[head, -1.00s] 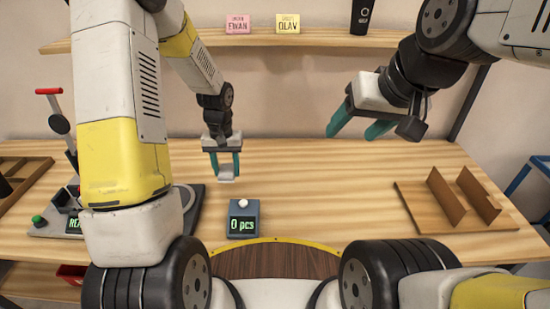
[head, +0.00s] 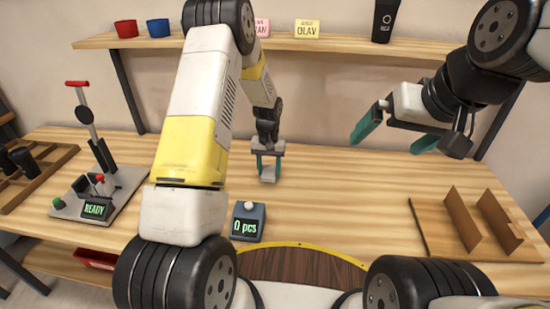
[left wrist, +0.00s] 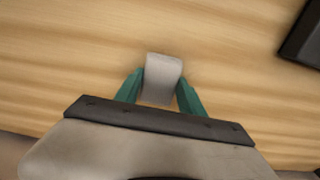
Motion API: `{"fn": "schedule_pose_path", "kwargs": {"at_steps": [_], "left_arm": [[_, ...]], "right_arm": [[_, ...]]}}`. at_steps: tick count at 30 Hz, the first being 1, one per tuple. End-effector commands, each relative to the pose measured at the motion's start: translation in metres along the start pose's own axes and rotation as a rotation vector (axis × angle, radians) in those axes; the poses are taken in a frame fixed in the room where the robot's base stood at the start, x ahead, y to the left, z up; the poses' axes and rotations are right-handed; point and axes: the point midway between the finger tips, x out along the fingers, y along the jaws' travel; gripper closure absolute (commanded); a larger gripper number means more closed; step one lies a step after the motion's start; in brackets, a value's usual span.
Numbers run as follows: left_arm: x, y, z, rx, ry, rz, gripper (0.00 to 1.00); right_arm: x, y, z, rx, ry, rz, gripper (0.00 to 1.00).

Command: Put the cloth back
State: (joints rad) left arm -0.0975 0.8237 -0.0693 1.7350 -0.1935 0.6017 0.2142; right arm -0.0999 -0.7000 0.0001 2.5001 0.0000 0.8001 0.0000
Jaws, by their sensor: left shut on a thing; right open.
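The cloth (left wrist: 163,72) is a small light-grey folded piece between the teal fingers of my left gripper (left wrist: 160,92) in the left wrist view. In the head view the cloth (head: 268,174) hangs at the fingertips of my left gripper (head: 268,166), over the middle of the wooden bench. I cannot tell from the pictures whether its lower end touches the bench. My right gripper (head: 398,136) is open and empty, raised over the right side of the bench.
A counter box (head: 248,222) reading "0 pcs" stands near the front edge. The marking machine (head: 100,190), with a READY display, and a wooden tray (head: 50,180) are at left. A brown holder (head: 468,222) lies at right. A shelf (head: 345,44) with cups and name cards runs behind.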

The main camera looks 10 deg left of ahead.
Motion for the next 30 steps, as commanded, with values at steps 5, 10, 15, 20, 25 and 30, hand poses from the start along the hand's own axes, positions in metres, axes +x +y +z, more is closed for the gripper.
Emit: {"fn": "schedule_pose_path", "kwargs": {"at_steps": [5, 10, 15, 20, 25, 30], "left_arm": [[0.011, 0.0, 0.0, -0.001, 0.001, 0.0, 0.92], [0.011, 0.0, 0.0, -0.001, 0.001, 0.0, 0.92], [0.013, 0.0, 0.0, -0.001, 0.001, 0.0, 0.38], [0.013, 0.0, 0.0, 0.0, 0.001, 0.0, 0.32], [0.013, 0.0, 0.0, 0.0, 0.001, 0.0, 0.32], [-0.001, 0.0, -0.001, 0.0, 0.005, 0.001, 0.32]], "right_arm": [[0.0, 0.0, 0.0, 0.0, 0.0, 0.0, 0.0], [0.0, 0.0, 0.0, 0.0, 0.0, 0.0, 0.0], [0.0, 0.0, 0.0, 0.0, 0.0, 0.0, 0.0], [0.0, 0.0, 0.0, 0.0, 0.0, 0.0, 0.0], [0.0, 0.0, 0.0, 0.0, 0.0, 0.0, 0.0], [0.0, 0.0, 0.0, 0.0, 0.0, 0.0, 0.0]]}}
